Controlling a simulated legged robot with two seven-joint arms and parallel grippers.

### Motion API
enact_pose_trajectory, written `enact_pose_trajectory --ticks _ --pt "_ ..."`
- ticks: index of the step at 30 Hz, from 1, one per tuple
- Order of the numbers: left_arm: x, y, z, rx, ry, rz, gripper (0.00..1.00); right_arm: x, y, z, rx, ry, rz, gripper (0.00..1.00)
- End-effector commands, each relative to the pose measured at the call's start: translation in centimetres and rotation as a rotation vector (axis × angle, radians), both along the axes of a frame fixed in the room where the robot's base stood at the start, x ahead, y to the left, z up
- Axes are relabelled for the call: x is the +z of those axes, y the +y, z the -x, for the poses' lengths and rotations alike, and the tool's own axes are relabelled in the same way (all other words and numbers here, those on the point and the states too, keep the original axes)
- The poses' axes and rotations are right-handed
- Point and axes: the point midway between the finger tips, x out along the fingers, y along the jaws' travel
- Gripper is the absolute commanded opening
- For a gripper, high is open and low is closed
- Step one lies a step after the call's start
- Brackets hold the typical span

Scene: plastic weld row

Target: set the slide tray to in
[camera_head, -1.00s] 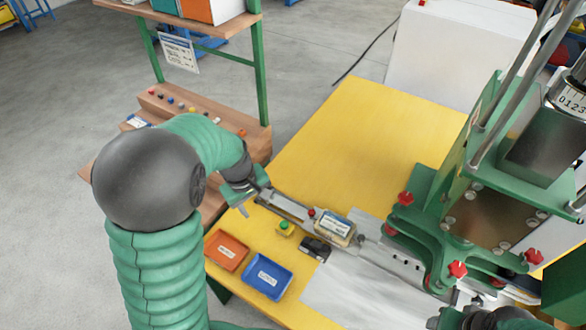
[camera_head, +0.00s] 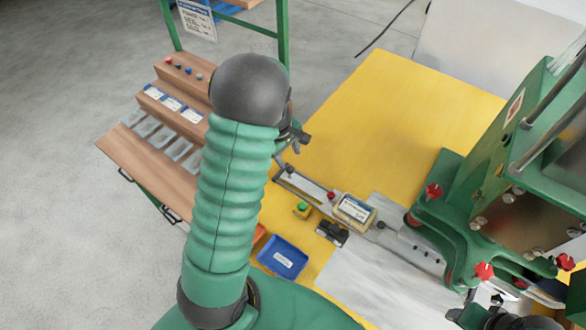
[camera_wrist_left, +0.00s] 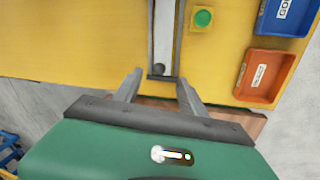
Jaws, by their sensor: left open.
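The slide tray (camera_head: 312,188) is a long narrow grey strip running across the yellow table toward the green press. A tan box with a label (camera_head: 355,210) sits along it, close to the press. In the left wrist view the strip (camera_wrist_left: 164,35) ends in a small dark knob (camera_wrist_left: 158,70). My left gripper (camera_head: 297,148) is at the strip's far-left end, open and empty. In the left wrist view its two fingers (camera_wrist_left: 160,78) are apart, one on each side of the knob in the picture. I cannot tell any contact.
The green press (camera_head: 470,200) with red knobs stands right. A green button (camera_head: 302,209), a black clamp-like part (camera_head: 332,233) and a blue bin (camera_head: 282,258) lie beside the strip. An orange bin (camera_wrist_left: 263,76) is near. The table's back (camera_head: 390,110) is clear.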

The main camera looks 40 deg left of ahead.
Motion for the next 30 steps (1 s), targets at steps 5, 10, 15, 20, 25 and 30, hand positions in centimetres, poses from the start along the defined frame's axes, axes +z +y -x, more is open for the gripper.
enact_pose_trajectory --ticks 5,10,15,20,25,30 --pt "-5.1 0.5 -0.7 0.004 0.004 0.006 0.49 -0.7 0.1 0.0 0.001 0.000 0.000 0.53" --pt "-8.0 0.1 -1.4 0.003 0.001 0.001 0.49 -1.0 0.1 0.0 0.002 0.000 -0.001 0.53" --pt "-9.0 -0.2 -1.7 0.000 -0.001 -0.004 0.49 -1.1 0.1 0.0 0.002 0.000 0.000 0.53" --pt "-9.0 -0.2 -1.8 0.000 -0.001 -0.004 0.49 -1.1 0.0 0.0 0.001 0.000 0.000 0.53" --pt "-9.2 0.1 -1.7 0.001 -0.001 -0.001 0.36 -1.1 0.0 0.0 0.001 0.000 0.000 0.53" --pt "-9.2 0.2 -1.7 0.002 -0.001 0.000 0.14 -1.1 0.1 0.0 0.001 0.000 0.000 0.53"
